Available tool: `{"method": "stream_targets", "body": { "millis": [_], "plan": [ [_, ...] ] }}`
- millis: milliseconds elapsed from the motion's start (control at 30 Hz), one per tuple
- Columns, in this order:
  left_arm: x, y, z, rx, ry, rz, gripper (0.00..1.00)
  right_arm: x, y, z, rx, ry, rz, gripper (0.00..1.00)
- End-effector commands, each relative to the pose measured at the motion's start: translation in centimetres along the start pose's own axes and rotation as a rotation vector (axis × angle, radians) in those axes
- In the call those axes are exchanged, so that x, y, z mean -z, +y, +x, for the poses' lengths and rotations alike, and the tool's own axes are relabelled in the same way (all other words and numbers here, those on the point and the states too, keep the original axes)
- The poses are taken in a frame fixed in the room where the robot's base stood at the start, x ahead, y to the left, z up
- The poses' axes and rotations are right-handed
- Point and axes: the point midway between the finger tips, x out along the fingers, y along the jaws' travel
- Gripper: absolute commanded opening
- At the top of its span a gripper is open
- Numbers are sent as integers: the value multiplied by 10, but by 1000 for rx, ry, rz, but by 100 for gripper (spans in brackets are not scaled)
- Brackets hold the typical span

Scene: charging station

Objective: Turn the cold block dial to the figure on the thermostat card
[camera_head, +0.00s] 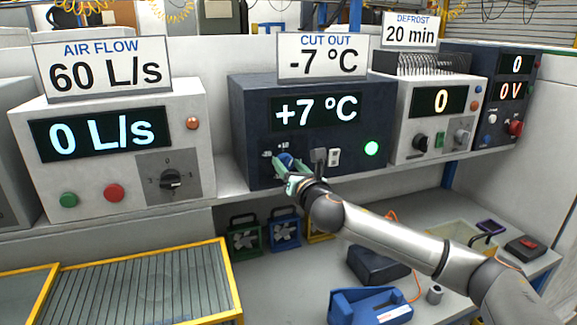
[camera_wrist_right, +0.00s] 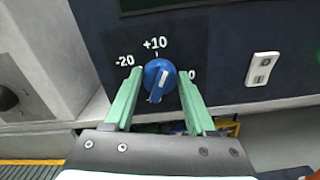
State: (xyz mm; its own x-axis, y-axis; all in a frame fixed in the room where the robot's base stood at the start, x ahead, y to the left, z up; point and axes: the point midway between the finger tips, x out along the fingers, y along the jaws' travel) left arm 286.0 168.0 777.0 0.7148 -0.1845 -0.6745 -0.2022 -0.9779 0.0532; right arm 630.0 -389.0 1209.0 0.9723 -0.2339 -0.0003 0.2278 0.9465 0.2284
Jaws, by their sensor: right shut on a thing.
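The cold block unit (camera_head: 240,130) is a dark navy box on the shelf, and its display (camera_head: 316,112) reads +7 °C. A card (camera_head: 323,56) on top of it reads CUT OUT -7 °C. My left gripper is not in view.
To the left stands an AIR FLOW unit (camera_head: 110,178) with its own black dial. To the right are a white unit (camera_head: 408,145) under a DEFROST 20 min card (camera_head: 409,31) and a dark 0 V unit (camera_head: 491,70).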

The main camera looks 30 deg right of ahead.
Motion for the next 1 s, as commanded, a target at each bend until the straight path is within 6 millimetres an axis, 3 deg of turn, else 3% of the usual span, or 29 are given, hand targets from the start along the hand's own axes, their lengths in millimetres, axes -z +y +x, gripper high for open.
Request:
{"method": "stream_targets", "body": {
  "millis": [1000],
  "plan": [
    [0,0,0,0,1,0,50,2,-4,0,1,0,970,0]
  ]
}}
